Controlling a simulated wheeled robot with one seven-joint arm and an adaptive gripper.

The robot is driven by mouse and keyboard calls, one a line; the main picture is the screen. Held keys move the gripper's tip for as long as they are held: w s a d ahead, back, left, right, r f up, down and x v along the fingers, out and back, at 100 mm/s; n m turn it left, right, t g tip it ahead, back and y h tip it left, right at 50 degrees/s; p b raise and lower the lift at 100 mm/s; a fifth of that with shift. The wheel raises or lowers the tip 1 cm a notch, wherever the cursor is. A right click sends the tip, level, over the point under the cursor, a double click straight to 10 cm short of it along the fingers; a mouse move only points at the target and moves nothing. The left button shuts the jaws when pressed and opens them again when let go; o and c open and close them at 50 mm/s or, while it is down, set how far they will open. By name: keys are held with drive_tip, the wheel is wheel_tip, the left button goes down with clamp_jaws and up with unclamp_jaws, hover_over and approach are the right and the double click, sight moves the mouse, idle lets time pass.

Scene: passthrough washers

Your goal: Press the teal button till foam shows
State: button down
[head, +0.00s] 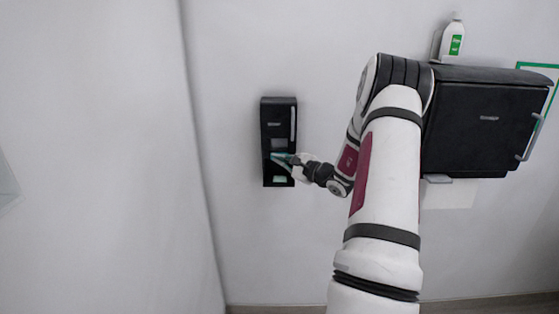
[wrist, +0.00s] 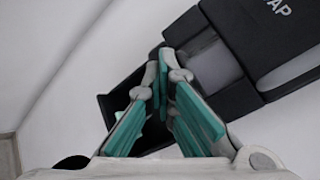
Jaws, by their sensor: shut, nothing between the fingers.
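A tall black soap dispenser (head: 279,112) is mounted on the white wall, left of my arm in the head view. It fills the upper right of the wrist view (wrist: 245,45), tilted, with part of its lettering showing. My gripper (head: 277,158) is shut and empty, with its teal-padded fingertips at the dispenser's lower front. The fingers (wrist: 163,62) come together over the dispenser below its grey window in the wrist view. I cannot tell the teal button apart from the teal pads, nor whether the fingertips touch it. No foam can be made out.
A black paper dispenser (head: 465,125) with a white sheet (head: 448,193) below it hangs right of my arm. A white bottle with a green label (head: 455,40) stands above it.

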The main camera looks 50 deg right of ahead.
drive_tip(key=shift+w+d, duration=0.1)
drive_tip(key=shift+d, duration=0.05)
idle(0.5)
drive_tip(key=shift+s+a, duration=0.8)
drive_tip(key=shift+a, duration=0.15)
drive_tip(key=s+a+p, duration=0.1)
drive_tip(key=s+a, duration=0.2)
drive_tip(key=shift+s+a, duration=0.15)
drive_tip(key=shift+a, duration=0.25)
idle(0.9)
